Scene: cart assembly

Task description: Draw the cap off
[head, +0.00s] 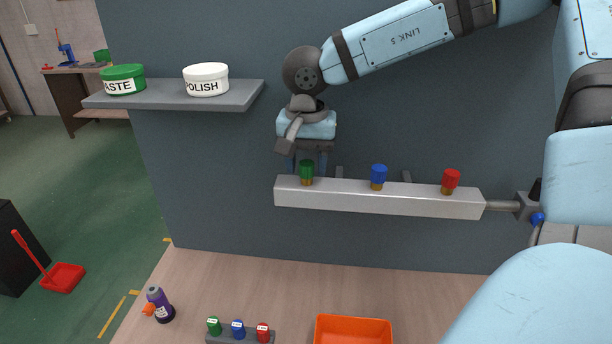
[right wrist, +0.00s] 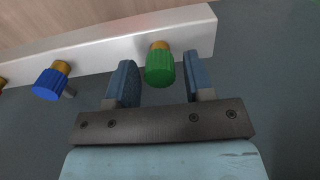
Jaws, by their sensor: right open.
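A green cap (head: 307,169) sits on a brass-coloured stem at the left end of a white bar (head: 400,200) on the grey wall. A blue cap (head: 379,170) and a red cap (head: 451,178) sit further right on the bar. My right gripper (head: 308,163) is open at the green cap. In the right wrist view the green cap (right wrist: 160,68) shows between the two blue fingers of my right gripper (right wrist: 160,75), with a gap on each side. The blue cap (right wrist: 51,84) is outside the fingers. My left gripper is not in view.
A grey shelf (head: 180,96) at upper left bears a green-lidded tub (head: 124,80) and a white tub (head: 206,80). Below are an orange bin (head: 352,330), a grey rack (head: 240,338) with green, blue and red caps, and a purple bottle (head: 160,304).

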